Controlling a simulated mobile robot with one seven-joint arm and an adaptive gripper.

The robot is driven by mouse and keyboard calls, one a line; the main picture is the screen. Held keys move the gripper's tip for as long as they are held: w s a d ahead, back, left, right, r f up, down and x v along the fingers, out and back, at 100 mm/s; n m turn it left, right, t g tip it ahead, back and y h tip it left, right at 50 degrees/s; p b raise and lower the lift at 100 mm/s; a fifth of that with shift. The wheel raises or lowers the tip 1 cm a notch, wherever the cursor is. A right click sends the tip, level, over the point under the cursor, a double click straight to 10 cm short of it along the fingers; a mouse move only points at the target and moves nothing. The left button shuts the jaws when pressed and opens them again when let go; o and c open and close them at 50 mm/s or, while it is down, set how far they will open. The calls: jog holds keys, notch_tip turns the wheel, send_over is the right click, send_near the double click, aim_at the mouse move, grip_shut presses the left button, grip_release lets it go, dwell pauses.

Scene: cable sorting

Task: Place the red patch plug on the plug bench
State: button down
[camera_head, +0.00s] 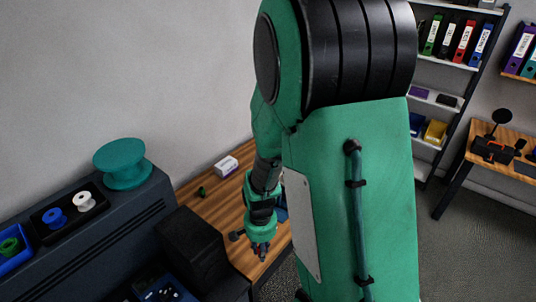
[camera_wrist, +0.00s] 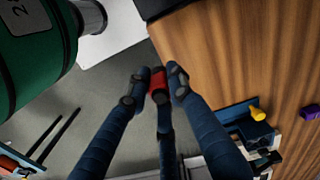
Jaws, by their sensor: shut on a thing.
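My gripper (camera_head: 260,248) hangs beside the near edge of a wooden table (camera_head: 222,208) in the head view. In the wrist view my gripper (camera_wrist: 154,86) has its dark blue fingers closed around the red patch plug (camera_wrist: 158,80), which is held at the fingertips. Below the plug there is grey floor, and the wooden tabletop (camera_wrist: 235,50) lies just to its right. In the head view the plug cannot be made out. I cannot tell for sure which surface is the plug bench.
A yellow piece (camera_wrist: 258,113) sits by a blue and white fixture at the tabletop's edge, with a purple piece (camera_wrist: 309,111) nearby. A white box (camera_head: 226,167) and a small green item (camera_head: 202,191) stand on the table. A dark cabinet (camera_head: 110,240) holds a teal spool (camera_head: 123,165).

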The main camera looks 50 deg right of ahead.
jog(key=shift+f, duration=2.25)
jog(key=shift+w, duration=0.1)
jog(key=w+d, duration=0.3)
jog(key=w, duration=0.1)
jog(key=w+d+f+b, duration=0.1)
jog(key=w+d, duration=0.1)
jog(key=w, duration=0.3)
jog(key=w+d, duration=0.3)
jog(key=w, duration=0.1)
jog(key=shift+w+d+f, duration=0.25)
jog(key=shift+d, duration=0.05)
jog(key=shift+f+b, duration=0.55)
jog(key=shift+f, duration=1.2)
jog(key=shift+f, duration=0.1)
jog(key=c, duration=1.5)
grip_release()
jog(key=shift+c, duration=0.2)
